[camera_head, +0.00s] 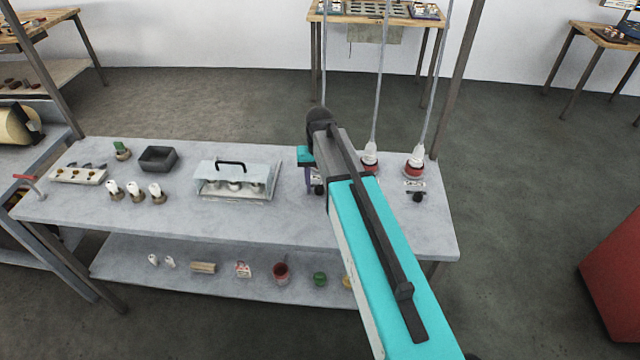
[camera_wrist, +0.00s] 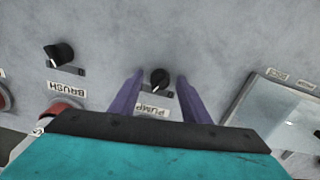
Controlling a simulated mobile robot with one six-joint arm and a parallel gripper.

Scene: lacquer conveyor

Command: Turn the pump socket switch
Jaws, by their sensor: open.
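The pump socket switch is a small black knob (camera_wrist: 159,78) with a light pointer mark, seen in the wrist view above an upside-down PUMP label (camera_wrist: 153,111). In the head view the knob (camera_head: 319,190) shows just beside my arm. My gripper (camera_wrist: 160,88) is open, with one purple finger on each side of the knob and visible gaps between. I cannot tell how far down the fingers reach. In the head view my gripper (camera_head: 309,174) is mostly hidden by my arm. The pump socket is largely hidden by my arm.
A similar black BRUSH knob (camera_wrist: 60,53) sits to the left in the wrist view. White plugs on cords stand in red sockets (camera_head: 414,167). A clear-lidded box with a black handle (camera_head: 236,180) is left of my gripper. A dark tray (camera_head: 158,159) and several white-topped items stand farther left.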

